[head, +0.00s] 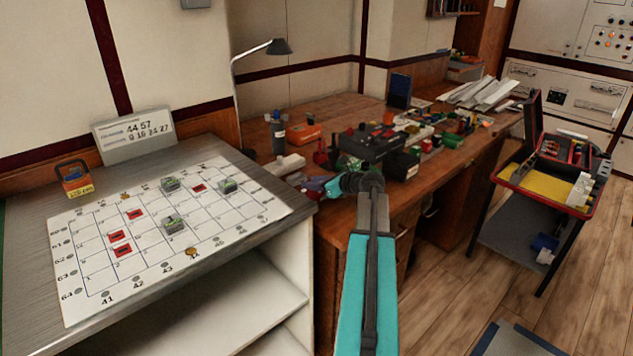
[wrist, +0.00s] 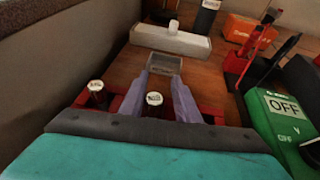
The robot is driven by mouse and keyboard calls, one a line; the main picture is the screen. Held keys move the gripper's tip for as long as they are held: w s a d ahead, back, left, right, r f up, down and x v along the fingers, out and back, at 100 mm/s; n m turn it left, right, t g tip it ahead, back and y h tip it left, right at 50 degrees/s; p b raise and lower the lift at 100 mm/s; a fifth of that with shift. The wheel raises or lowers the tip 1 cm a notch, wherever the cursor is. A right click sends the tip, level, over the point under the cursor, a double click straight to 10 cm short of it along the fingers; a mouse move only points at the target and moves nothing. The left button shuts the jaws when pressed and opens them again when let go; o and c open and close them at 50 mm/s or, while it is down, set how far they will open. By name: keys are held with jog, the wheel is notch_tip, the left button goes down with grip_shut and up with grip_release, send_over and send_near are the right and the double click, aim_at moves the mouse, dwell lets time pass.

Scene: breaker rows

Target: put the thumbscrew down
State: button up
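My gripper (wrist: 165,75) has its two pale purple fingers spread apart, pointing down and forward over the wooden bench. I see nothing clasped between the fingers. In the head view my gripper (head: 325,186) hangs low near the bench's front left corner. A small grey, see-through open box (wrist: 165,63) lies at the fingertips; I cannot tell whether they touch it. I cannot make out a thumbscrew in either view. Below the fingers are a red holder (wrist: 74,100) and two dark pieces with round white tops, one (wrist: 154,99) between the fingers and one (wrist: 96,86) to their left.
A white block with a knob (wrist: 170,40) lies beyond the box. A green unit marked OFF (wrist: 283,110) and red holders (wrist: 236,62) stand to the right. The head view shows a gridded board (head: 150,258) at left and a tool cart (head: 535,190) at right.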

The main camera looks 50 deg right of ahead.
jog(key=shift+a+f, duration=0.3)
jog(key=shift+f, duration=0.2)
jog(key=shift+r, duration=0.2)
jog(key=shift+s+r, duration=0.25)
jog(key=v, duration=1.1)
jog(key=shift+s+d+r, duration=0.15)
jog(key=shift+d+r, duration=0.05)
jog(key=shift+r, duration=0.25)
